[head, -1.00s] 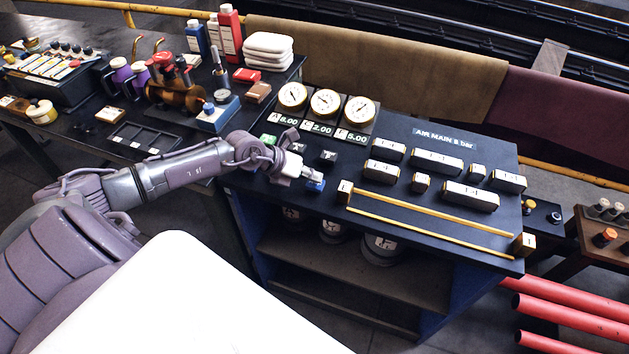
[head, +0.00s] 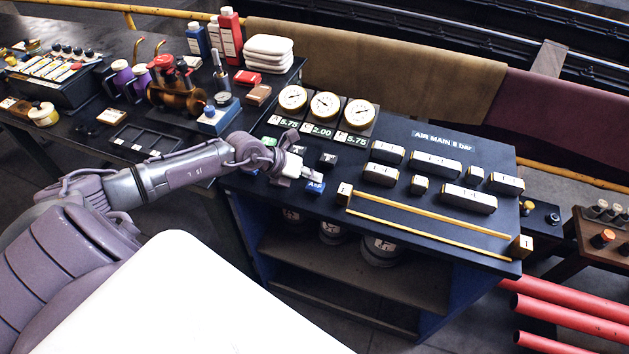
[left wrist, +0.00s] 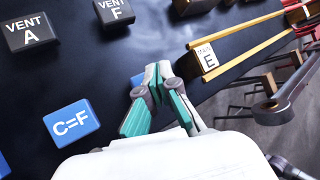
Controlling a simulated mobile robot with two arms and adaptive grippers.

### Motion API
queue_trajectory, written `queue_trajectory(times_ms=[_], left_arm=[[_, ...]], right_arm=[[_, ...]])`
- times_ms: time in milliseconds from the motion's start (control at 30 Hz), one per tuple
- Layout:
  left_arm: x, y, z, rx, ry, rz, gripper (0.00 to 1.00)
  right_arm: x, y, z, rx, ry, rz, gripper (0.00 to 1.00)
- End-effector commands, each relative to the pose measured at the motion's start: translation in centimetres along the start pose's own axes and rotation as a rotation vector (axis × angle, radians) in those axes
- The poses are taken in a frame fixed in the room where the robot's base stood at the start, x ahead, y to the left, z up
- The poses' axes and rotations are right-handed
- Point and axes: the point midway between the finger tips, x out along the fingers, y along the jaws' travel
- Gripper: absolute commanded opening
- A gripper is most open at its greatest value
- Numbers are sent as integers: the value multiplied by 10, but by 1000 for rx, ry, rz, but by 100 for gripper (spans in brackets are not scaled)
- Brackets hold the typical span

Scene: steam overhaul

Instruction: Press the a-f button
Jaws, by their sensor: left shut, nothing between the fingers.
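The blue A=F button (head: 315,187) is on the dark panel top, left of the block that ends the yellow rails. My right gripper is out of view.
Black VENT A (left wrist: 32,33) and VENT F (left wrist: 113,10) buttons lie close by. The MAIN E block (left wrist: 208,57) is right of the fingers. Three gauges (head: 325,105) stand behind, with readouts 5.75, 2.00 and 5.75. Several labelled blocks (head: 437,163) sit farther right.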

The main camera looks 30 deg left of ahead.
Motion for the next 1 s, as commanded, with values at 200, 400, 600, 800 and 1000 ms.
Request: queue_trajectory(times_ms=[200, 400, 600, 800, 1000], left_arm=[[0, 0, 0, 0, -1, 0, 0], [-8, -6, 6, 0, -1, 0, 0], [-23, -17, 17, 0, -1, 0, 0], [-37, -27, 27, 0, -1, 0, 0], [-43, -31, 31, 0, -1, 0, 0]], right_arm=[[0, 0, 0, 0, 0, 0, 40], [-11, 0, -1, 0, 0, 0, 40], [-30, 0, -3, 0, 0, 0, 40], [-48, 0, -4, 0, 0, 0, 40], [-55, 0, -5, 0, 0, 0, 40]])
